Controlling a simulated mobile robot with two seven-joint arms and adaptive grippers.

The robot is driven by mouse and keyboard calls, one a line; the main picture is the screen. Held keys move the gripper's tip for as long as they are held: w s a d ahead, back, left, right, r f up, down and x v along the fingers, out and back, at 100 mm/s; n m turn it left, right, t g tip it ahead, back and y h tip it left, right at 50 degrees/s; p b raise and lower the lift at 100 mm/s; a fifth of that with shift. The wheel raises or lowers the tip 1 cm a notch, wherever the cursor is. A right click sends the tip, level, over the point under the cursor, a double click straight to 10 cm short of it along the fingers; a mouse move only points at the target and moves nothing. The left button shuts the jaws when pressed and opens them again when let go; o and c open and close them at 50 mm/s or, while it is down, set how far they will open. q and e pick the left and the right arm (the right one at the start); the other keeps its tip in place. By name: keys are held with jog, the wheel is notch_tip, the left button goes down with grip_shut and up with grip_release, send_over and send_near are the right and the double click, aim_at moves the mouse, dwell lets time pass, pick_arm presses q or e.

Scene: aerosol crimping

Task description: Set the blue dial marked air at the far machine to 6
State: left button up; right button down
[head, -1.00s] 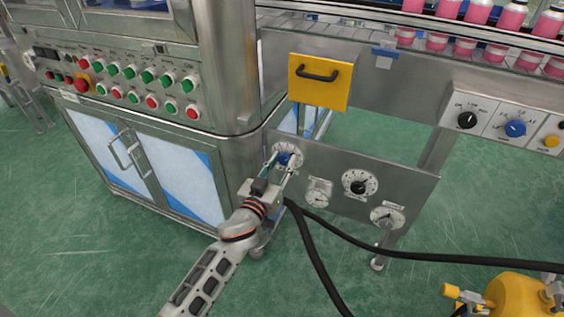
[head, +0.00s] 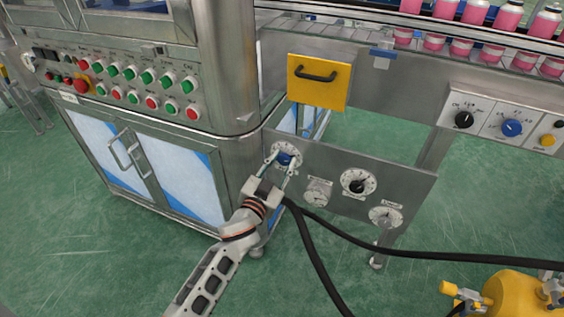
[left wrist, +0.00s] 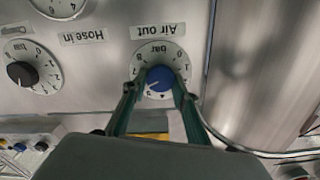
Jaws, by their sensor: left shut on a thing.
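The blue dial (head: 286,158) sits on a round white scale at the upper left of the low grey panel (head: 412,176). In the left wrist view the blue dial (left wrist: 159,78) appears upside down, with a label reading "Air out" and "bar" on its scale. A pale pointer line shows on the dial's face, slanting to the lower left in that view; the figure it points at is too small to read surely. My left gripper (head: 282,164) is shut on the blue dial, one finger on each side. My right gripper is not in view.
The same panel carries a black dial (head: 358,182) and small gauges. A second blue dial (head: 512,128) is on the console at right. A yellow handled plate (head: 318,82) is above the panel. Black hoses (head: 420,254) run below it to a yellow tank (head: 515,296).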

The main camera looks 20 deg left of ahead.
pick_arm(q)
jog(key=o, duration=1.1)
jog(key=s, duration=1.2)
jog(key=shift+a, duration=0.2)
jog(key=shift+r, duration=0.1)
